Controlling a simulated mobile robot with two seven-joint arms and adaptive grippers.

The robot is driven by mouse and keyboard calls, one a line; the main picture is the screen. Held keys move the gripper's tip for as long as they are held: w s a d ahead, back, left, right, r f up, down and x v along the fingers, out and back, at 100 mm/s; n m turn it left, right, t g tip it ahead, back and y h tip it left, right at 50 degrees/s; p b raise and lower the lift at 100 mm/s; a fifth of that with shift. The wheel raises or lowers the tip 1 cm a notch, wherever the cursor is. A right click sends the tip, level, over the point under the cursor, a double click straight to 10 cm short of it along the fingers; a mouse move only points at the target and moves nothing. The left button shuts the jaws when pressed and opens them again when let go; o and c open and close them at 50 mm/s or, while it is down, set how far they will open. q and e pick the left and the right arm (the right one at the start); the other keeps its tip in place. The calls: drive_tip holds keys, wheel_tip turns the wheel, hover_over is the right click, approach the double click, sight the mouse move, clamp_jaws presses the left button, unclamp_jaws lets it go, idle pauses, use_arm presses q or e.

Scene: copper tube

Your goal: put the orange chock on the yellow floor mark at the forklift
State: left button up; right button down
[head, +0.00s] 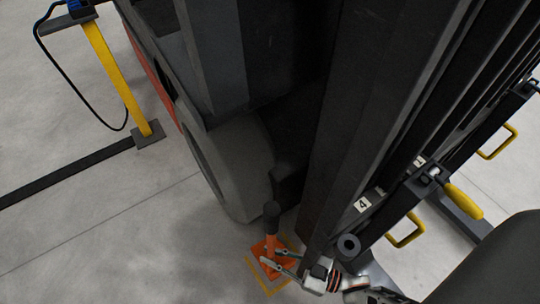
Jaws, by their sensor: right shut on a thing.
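The orange chock (258,251) has an upright orange handle with a black knob on top. It is at the lower middle of the head view, beside the forklift's wheel (237,165). My right gripper (272,264) is shut on the chock, its fingers around the lower handle. The yellow floor mark (267,290) shows as thin lines around the chock, partly hidden by it and by my gripper. The chock appears within the mark's outline. I cannot tell whether it touches the floor. My left gripper is not in view.
The forklift's dark mast (355,120) stands close to my right gripper. A yellow-handled part (463,202) and yellow loops are at the right. A yellow post (117,80) with a black cable stands at the upper left. The floor at the lower left is clear.

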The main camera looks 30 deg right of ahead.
drive_tip(key=shift+w+r, duration=0.3)
drive_tip(key=c, duration=2)
unclamp_jaws()
drive_tip(key=shift+s+f, duration=0.2)
drive_tip(key=shift+f, duration=0.1)
drive_tip(key=v, duration=1.2)
drive_tip(key=shift+p, duration=0.35)
